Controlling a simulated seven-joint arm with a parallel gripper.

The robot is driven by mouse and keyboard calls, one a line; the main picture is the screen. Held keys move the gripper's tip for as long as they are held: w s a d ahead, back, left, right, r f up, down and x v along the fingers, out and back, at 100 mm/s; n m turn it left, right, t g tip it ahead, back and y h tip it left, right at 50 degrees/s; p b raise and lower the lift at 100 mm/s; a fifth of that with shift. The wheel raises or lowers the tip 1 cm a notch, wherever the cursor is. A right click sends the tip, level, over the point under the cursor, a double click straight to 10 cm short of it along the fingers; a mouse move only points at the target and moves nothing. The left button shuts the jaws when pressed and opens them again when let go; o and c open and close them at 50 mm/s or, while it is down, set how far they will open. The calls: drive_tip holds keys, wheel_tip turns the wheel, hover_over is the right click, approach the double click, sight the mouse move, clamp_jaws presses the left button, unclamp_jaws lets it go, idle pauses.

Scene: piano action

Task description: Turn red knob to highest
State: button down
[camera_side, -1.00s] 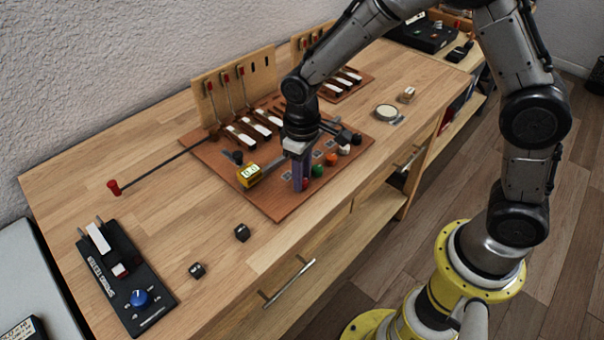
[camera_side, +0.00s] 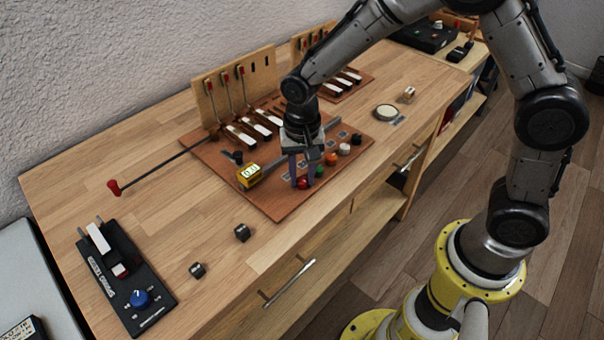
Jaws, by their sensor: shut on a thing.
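The red knob (camera_side: 303,183) sits at the near edge of the brown board (camera_side: 275,207), at the left end of a row of coloured knobs.
Green (camera_side: 319,171), orange (camera_side: 331,159), white (camera_side: 345,149) and black (camera_side: 356,138) knobs run off to the right of the red one. Piano keys and a wooden upright panel (camera_side: 235,88) stand behind. A black control box (camera_side: 125,280) and two small black blocks lie at the left.

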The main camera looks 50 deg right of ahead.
sight(302, 179)
drive_tip(key=m, duration=0.4)
drive_tip(key=shift+r+m, duration=0.1)
drive_tip(key=shift+m, duration=0.2)
drive_tip(key=m, duration=0.4)
drive_tip(key=shift+m, duration=0.3)
drive_tip(key=m, duration=0.4)
drive_tip(key=shift+m, duration=2.4)
drive_tip(key=c, duration=0.6)
unclamp_jaws()
wheel_tip(302, 179, up, 14)
